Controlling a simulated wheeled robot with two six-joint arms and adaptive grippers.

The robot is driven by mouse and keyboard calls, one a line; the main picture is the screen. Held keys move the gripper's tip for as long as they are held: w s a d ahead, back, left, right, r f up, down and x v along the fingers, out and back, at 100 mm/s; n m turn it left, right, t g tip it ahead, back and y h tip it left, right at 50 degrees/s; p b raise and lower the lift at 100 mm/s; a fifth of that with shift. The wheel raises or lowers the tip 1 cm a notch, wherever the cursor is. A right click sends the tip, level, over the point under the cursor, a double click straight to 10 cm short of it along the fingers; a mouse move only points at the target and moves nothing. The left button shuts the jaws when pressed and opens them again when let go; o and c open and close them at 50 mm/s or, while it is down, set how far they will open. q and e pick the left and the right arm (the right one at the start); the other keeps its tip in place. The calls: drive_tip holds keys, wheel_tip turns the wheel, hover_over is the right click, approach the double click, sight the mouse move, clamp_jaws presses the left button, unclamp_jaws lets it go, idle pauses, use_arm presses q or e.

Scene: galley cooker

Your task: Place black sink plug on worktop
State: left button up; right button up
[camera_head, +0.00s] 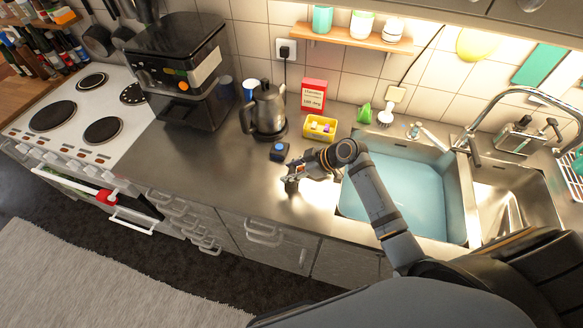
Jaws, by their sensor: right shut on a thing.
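My right gripper (291,178) is low over the steel worktop (225,165), left of the water-filled sink bowl and close to the worktop's front edge. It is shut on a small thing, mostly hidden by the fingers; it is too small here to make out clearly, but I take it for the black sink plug. I cannot tell whether it touches the worktop. My left gripper is not in view.
A small black and blue object (279,151) lies just behind the gripper. The sink bowl (405,190) is right. The worktop left of the gripper is clear.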

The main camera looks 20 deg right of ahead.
drive_tip(key=shift+f+b, duration=0.3)
drive_tip(key=o, duration=1.1)
drive_tip(key=shift+r+p, duration=0.3)
drive_tip(key=shift+r, duration=0.05)
drive_tip(key=shift+b+v, duration=1.05)
drive_tip(key=shift+v, duration=4.9)
drive_tip(key=shift+s+d+f, duration=0.1)
